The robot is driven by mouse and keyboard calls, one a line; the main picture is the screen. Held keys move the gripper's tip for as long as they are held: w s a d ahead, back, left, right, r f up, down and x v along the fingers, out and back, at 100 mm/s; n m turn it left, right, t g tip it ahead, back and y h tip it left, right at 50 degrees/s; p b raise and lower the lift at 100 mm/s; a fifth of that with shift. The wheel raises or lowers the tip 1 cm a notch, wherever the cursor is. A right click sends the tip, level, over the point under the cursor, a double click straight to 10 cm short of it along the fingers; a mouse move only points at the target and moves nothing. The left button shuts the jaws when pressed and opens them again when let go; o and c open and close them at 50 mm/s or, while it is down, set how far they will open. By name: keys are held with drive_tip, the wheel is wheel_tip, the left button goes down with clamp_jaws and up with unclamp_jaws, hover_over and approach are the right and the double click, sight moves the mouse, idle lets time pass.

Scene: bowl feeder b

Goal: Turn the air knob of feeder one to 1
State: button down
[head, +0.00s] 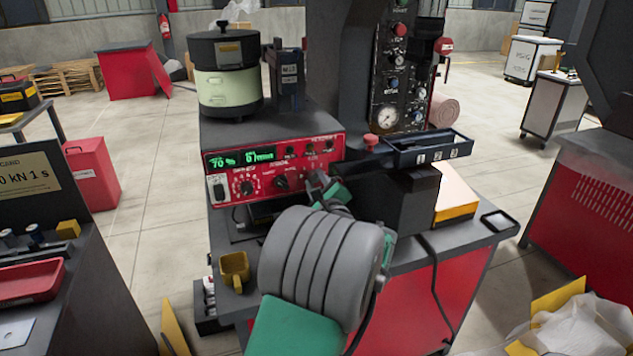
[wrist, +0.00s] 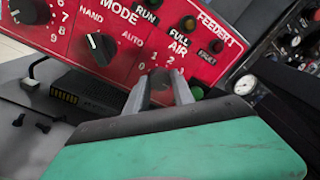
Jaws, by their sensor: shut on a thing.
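The red control panel of feeder one (head: 225,190) faces me under a round bowl feeder. In the wrist view its label FEEDER 1 shows at the upper right of the panel (wrist: 215,60). The air knob (wrist: 160,77) is a small dark knob under the word AIR, with numbers above it. My gripper (wrist: 166,88) is shut on the air knob, one grey finger on each side. The fingers hide much of the knob, and I cannot tell where its pointer stands. In the head view my gripper (head: 322,186) is at the panel's lower right, covering the knob.
The mode knob (wrist: 101,48) is left of the air knob, with a green button (wrist: 196,88) close on the right. The bowl (head: 226,90) stands above the panel. A dark tray (head: 430,148) sits to the right, and a yellow mug (head: 234,268) at the bench's front left.

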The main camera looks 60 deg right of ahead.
drive_tip(key=shift+f+n+b, duration=0.1)
drive_tip(key=shift+n+b, duration=0.2)
drive_tip(key=shift+b, duration=0.1)
drive_tip(key=n+b, duration=0.2)
drive_tip(key=shift+f+n+b, duration=0.2)
drive_tip(key=shift+n+b, duration=0.1)
drive_tip(key=shift+b, duration=0.1)
drive_tip(key=n+b, duration=0.4)
drive_tip(key=b, duration=0.1)
drive_tip(key=shift+f+n+t, duration=0.15)
drive_tip(key=shift+n+t, duration=0.15)
drive_tip(key=shift+n, duration=0.1)
drive_tip(key=n+b, duration=0.3)
drive_tip(key=b, duration=0.1)
drive_tip(key=shift+n, duration=0.3)
drive_tip(key=n+b, duration=0.4)
drive_tip(key=b, duration=0.1)
drive_tip(key=shift+f+t, duration=0.1)
drive_tip(key=shift+t, duration=0.2)
drive_tip(key=n+b, duration=0.6)
drive_tip(key=b, duration=0.1)
drive_tip(key=shift+s+d+n+t+y, duration=0.1)
drive_tip(key=shift+n+t+y, duration=0.2)
drive_tip(key=shift+n, duration=0.1)
drive_tip(key=n+b, duration=0.3)
drive_tip(key=n, duration=0.1)
drive_tip(key=shift+r+n+y+b, duration=0.3)
drive_tip(key=shift+n+b, duration=0.3)
drive_tip(key=shift+n, duration=0.2)
